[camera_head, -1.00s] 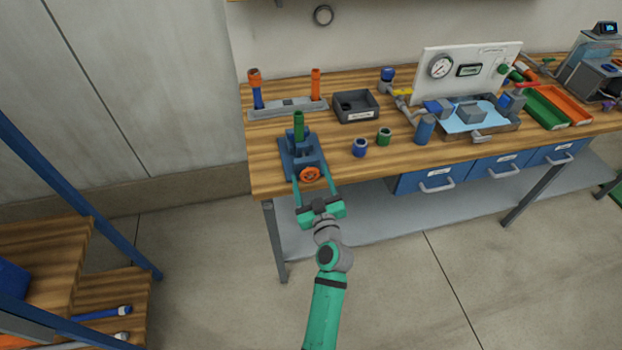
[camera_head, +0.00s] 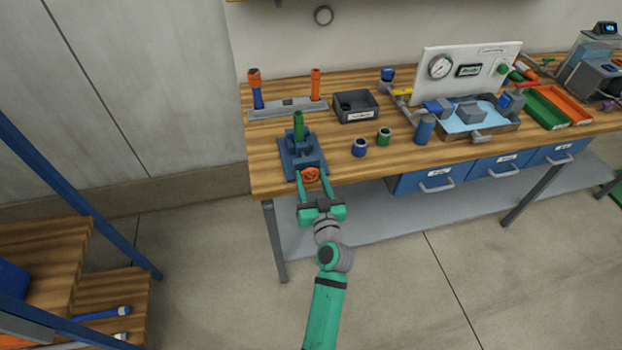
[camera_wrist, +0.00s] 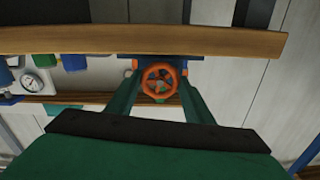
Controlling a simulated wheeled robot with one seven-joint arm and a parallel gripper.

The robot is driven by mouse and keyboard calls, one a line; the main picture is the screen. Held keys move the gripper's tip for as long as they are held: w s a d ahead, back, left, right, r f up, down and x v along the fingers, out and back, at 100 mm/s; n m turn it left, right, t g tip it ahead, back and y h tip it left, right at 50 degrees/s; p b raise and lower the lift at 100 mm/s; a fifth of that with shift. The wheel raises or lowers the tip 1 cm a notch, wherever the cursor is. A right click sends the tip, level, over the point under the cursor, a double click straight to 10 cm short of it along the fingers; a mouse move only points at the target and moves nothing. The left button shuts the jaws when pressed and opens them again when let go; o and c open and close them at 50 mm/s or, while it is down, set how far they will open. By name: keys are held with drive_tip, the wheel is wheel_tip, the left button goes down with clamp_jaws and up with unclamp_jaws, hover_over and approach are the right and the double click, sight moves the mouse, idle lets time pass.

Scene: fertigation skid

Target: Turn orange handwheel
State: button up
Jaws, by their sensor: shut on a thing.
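The orange handwheel (camera_head: 310,174) is on the front of a blue vise-like fixture (camera_head: 303,150) at the bench's left front corner. A green upright cylinder (camera_head: 298,126) stands in that fixture. In the wrist view the handwheel (camera_wrist: 159,80) is face-on, centred between my fingers. My gripper (camera_head: 314,182) is shut on the handwheel, one green finger on each side of its rim. My gripper also shows in the wrist view (camera_wrist: 159,86), with its fingers reaching forward to the wheel. The exact contact points are too small to see clearly.
The wooden bench's front edge (camera_head: 370,180) runs close by the handwheel. A blue ring (camera_head: 360,148) and a green ring (camera_head: 384,137) stand right of the fixture. A dark tray (camera_head: 356,106) and a rack (camera_head: 288,108) stand behind. A blue-framed shelf is at left.

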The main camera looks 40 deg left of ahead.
drive_tip(key=m, duration=0.5)
drive_tip(key=shift+m, duration=0.3)
drive_tip(key=m, duration=0.5)
drive_tip(key=shift+f+m, duration=0.1)
drive_tip(key=shift+m, duration=0.2)
drive_tip(key=shift+s+a+f, duration=0.1)
